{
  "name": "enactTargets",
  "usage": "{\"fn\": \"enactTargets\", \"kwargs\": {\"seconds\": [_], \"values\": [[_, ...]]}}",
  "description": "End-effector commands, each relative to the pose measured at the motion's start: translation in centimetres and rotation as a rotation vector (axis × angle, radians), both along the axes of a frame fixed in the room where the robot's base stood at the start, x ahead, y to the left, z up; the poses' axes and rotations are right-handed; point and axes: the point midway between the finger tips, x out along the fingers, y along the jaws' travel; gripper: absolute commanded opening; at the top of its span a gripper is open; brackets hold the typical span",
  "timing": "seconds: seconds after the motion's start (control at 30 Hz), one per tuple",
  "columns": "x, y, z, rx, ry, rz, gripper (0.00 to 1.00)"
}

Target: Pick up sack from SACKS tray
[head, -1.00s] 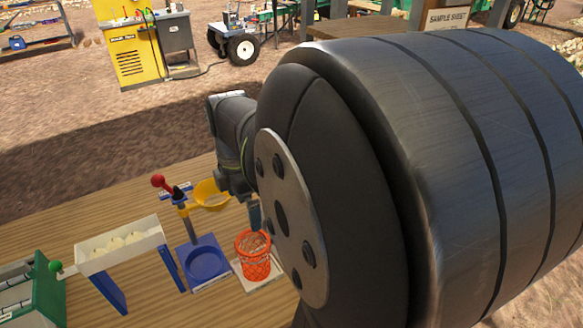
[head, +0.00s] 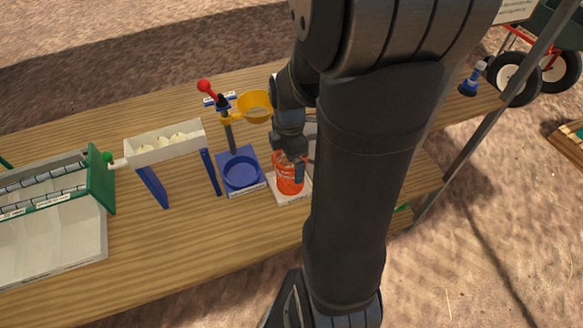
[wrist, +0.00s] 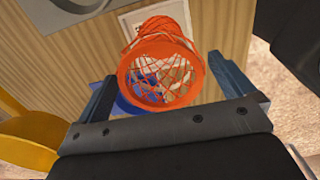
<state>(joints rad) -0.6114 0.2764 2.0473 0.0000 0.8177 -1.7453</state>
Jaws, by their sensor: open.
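The orange mesh sack (head: 289,182) stands with its mouth up on the small pale SACKS tray (head: 277,192). In the wrist view the sack (wrist: 162,62) shows its round orange rim and netting, with the pale tray (wrist: 128,22) partly visible behind it. My gripper (head: 297,165) is at the sack in the head view, covering part of it. In the wrist view the fingers of my gripper (wrist: 167,80) are apart, one on each side of the sack's rim. Whether either finger touches the sack I cannot tell.
Left of the sack stands a blue base (head: 242,176) with a yellow funnel (head: 256,107) and a red-knobbed lever (head: 204,86). Farther left are a white trough (head: 165,147) of pale onions and a green-ended bin (head: 98,180). The front table (head: 180,255) is clear.

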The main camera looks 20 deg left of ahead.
Motion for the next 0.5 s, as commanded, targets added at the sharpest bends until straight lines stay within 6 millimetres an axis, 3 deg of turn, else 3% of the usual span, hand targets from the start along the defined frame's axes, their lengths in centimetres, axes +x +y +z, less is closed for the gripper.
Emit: {"fn": "enactTargets", "kwargs": {"seconds": [0.2, 0.5], "values": [[0.1, -0.2, -2.7, -0.001, 0.001, -0.001, 0.99], [0.1, -0.2, -3.1, 0.0, 0.0, -0.001, 0.99]]}}
